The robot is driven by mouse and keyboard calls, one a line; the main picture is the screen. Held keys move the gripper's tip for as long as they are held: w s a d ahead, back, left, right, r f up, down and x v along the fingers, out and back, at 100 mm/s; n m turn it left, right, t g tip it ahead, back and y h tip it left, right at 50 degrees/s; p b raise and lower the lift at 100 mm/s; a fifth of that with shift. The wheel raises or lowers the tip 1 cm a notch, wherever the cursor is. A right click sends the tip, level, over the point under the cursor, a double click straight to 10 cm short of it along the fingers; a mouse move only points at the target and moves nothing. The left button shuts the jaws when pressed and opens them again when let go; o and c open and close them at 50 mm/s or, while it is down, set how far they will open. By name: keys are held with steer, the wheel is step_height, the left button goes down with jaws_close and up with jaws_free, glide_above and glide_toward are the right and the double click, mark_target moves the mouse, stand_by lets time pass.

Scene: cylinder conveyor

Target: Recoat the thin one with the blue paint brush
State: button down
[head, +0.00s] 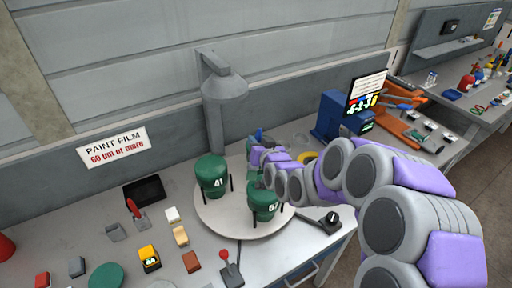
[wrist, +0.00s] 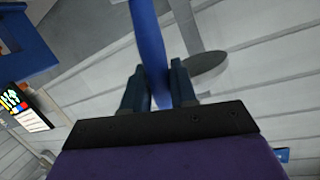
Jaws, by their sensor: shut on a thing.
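A green cylinder (head: 213,176) marked 41 stands on the round pale turntable (head: 219,220). A second green cylinder (head: 263,207) stands at its front right, with a number starting with 5 that is hard to read. A bit of green shows behind my gripper, mostly hidden. My gripper (head: 257,157) is over the back right of the turntable. It is shut on a blue handle (wrist: 148,35), which runs up between both fingers (wrist: 158,88) in the wrist view. A small blue part (head: 259,134) shows above the gripper in the head view. The bristles are not visible.
A wall sign (head: 112,146) reads "PAINT FILM 60 um or more". A grey lamp-like fixture (head: 223,87) stands behind the turntable. A blue device with a screen (head: 366,92) stands right.

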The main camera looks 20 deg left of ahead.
steer(key=shift+r, duration=1.45)
steer(key=shift+w, duration=0.15)
